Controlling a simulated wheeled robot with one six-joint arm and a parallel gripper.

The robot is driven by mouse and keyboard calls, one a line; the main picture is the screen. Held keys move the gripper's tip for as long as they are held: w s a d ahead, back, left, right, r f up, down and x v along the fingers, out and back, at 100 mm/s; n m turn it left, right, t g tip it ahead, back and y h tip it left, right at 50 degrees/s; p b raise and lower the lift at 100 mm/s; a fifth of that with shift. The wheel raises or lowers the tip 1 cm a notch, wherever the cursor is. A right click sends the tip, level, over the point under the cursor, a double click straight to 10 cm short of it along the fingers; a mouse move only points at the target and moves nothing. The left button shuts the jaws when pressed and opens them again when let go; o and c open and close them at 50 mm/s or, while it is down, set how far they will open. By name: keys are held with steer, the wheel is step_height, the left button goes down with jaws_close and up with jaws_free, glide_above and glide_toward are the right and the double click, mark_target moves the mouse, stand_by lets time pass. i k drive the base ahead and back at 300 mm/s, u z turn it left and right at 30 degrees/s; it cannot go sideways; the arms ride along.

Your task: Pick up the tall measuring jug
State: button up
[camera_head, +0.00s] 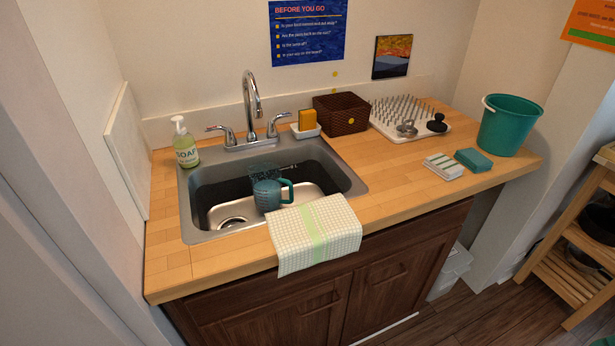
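A teal jug (266,196) with a loop handle on its right side stands in the sink (215,172), near the front edge. It looks upright, and I take it for the measuring jug, though no markings can be made out. My gripper is not in view.
A checked towel (302,235) hangs over the sink's front edge beside the jug. The faucet (252,100) arches behind the basin. Soap bottle (185,145), brown basket (341,113), drying mat (405,122) and green bucket (508,127) stand around. Counter right of the sink is partly clear.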

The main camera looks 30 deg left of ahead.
mark_target(266, 179)
steer(key=u, duration=0.05)
steer(key=i, duration=0.75)
steer(key=u, duration=1.05)
steer(key=i, duration=0.65)
steer(key=u, duration=0.65)
